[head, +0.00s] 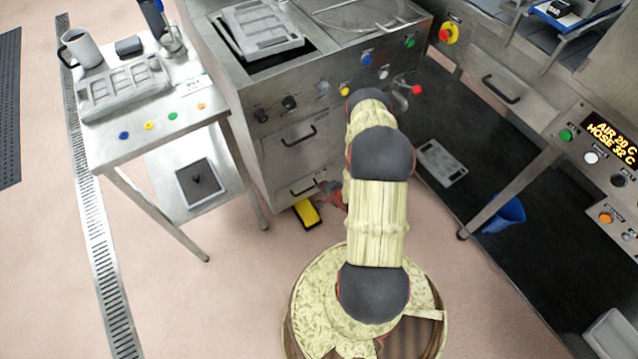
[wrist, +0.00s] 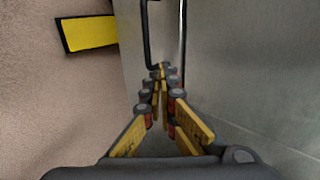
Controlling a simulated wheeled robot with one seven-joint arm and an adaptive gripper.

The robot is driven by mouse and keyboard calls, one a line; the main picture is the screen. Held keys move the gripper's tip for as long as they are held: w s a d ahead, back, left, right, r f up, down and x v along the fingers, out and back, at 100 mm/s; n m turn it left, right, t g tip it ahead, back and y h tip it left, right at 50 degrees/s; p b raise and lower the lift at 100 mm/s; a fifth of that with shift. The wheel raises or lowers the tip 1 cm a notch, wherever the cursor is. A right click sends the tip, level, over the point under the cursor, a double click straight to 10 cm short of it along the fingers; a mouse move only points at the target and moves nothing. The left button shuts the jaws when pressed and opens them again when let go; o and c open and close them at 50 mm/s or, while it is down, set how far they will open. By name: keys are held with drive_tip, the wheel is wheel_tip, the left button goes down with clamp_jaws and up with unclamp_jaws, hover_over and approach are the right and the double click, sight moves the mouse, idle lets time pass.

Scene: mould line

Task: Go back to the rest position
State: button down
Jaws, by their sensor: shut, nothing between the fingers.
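My arm in its pale quilted cover reaches from my round base up the middle of the head view, toward the front of the grey steel cabinet (head: 275,165). My gripper (wrist: 161,72) shows in the wrist view with its yellow-sided fingers closed together at the tips and nothing between them. The tips point at a black bar handle (wrist: 147,35) on a grey metal face. Whether they touch it I cannot tell. In the head view the gripper is mostly hidden by the arm, low beside the cabinet.
A yellow pedal (head: 307,214) lies on the floor by the cabinet, and also shows in the wrist view (wrist: 88,33). A steel side table (head: 150,133) stands left. A control panel (head: 600,165) and blue bucket (head: 504,214) are right. Floor at lower left is clear.

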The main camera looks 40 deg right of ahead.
drive_tip(key=p+v, duration=0.2)
drive_tip(key=v, duration=0.4)
